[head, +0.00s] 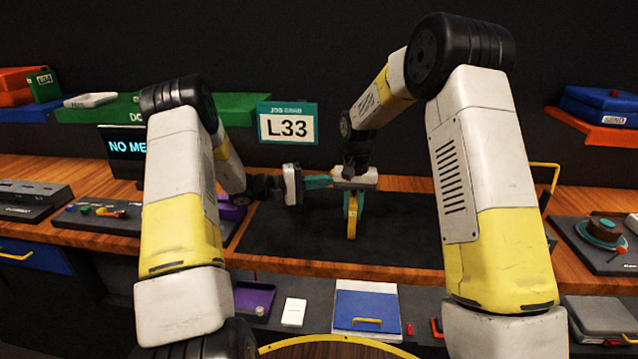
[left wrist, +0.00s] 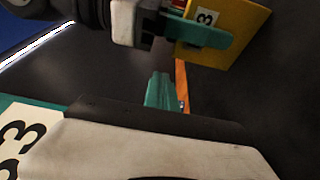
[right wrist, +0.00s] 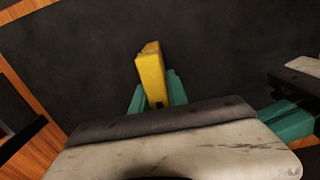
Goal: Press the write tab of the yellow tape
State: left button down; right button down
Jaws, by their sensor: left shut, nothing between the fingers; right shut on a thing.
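The yellow tape (head: 352,222) hangs upright below my right gripper (head: 353,193), above the black mat. In the right wrist view my right gripper (right wrist: 157,100) is shut on the yellow tape (right wrist: 151,72), with a green finger on each side. In the left wrist view the yellow tape (left wrist: 228,30) shows a white label with a 3. My left gripper (head: 328,181) is shut and empty, its green fingertips pointing right, close to the right gripper. The left fingertips (left wrist: 160,88) appear apart from the tape in the left wrist view. I cannot make out the write tab clearly.
The black mat (head: 290,235) lies on the wooden bench. An L33 sign (head: 288,123) stands behind. A dark screen (head: 122,150) and a button panel (head: 100,214) are at left. A brown round item on a dish (head: 603,232) is at right. The mat's front is clear.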

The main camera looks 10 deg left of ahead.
pick_arm(q)
jog(key=shift+s+d, duration=0.4)
jog(key=shift+d, duration=0.35)
jog(key=shift+s+d, duration=0.4)
jog(key=shift+d, duration=0.4)
jog(key=shift+s+d, duration=0.4)
jog(key=shift+d, duration=0.35)
jog(key=shift+s+d, duration=0.15)
jog(key=shift+s, duration=1.1)
pick_arm(e)
jog(key=shift+w+d, duration=0.1)
jog(key=shift+w, duration=0.05)
jog(key=shift+w+d, duration=0.1)
jog(key=shift+d, duration=0.05)
pick_arm(q)
jog(key=v, duration=0.8)
jog(key=shift+w+a, duration=0.3)
jog(key=shift+w, duration=0.05)
pick_arm(e)
jog(key=shift+s+a, duration=0.2)
